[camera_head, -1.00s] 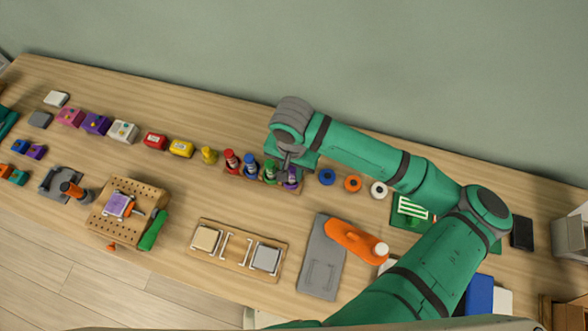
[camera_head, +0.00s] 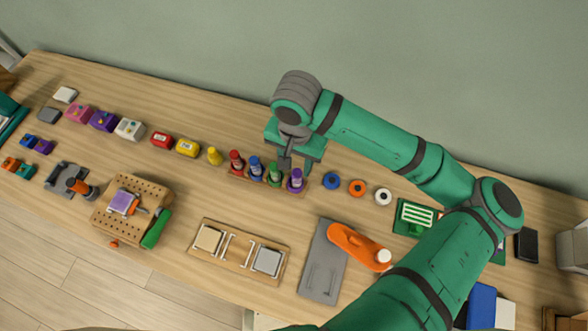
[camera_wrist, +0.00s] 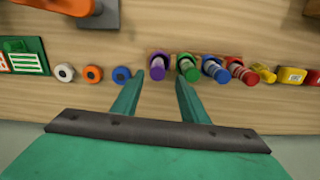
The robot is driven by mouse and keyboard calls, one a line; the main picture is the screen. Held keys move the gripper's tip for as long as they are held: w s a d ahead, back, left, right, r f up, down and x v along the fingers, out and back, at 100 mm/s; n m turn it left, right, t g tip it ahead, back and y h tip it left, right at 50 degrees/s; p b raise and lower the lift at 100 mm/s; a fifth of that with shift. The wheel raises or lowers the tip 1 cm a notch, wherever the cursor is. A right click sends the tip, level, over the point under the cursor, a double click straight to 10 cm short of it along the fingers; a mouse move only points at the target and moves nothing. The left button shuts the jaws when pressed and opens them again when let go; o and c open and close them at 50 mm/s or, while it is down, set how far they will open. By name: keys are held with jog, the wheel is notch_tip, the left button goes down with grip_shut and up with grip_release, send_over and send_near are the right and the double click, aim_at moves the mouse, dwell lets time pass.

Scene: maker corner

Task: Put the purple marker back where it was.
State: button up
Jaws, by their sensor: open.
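The purple marker (camera_head: 296,181) stands upright at the right end of a wooden rack (camera_head: 265,183), beside the green marker (camera_head: 274,174). The blue (camera_head: 255,168) and red (camera_head: 236,162) markers stand further left in the same row. My gripper (camera_head: 298,162) is open and empty, just behind the purple marker on the wall side. In the wrist view, the purple marker (camera_wrist: 158,66) shows just beyond and between the open fingertips (camera_wrist: 159,80), with the green marker (camera_wrist: 187,67) beside it near the right finger. No finger visibly grips a marker.
Blue, orange and white rings (camera_head: 357,187) lie right of the rack. A yellow bottle (camera_head: 214,156) stands left of it. A grey mat (camera_head: 322,262) with an orange tool (camera_head: 355,244) lies in front. Bare wood lies between rack and wall.

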jog(key=shift+s+r, duration=0.1)
jog(key=shift+r, duration=2.1)
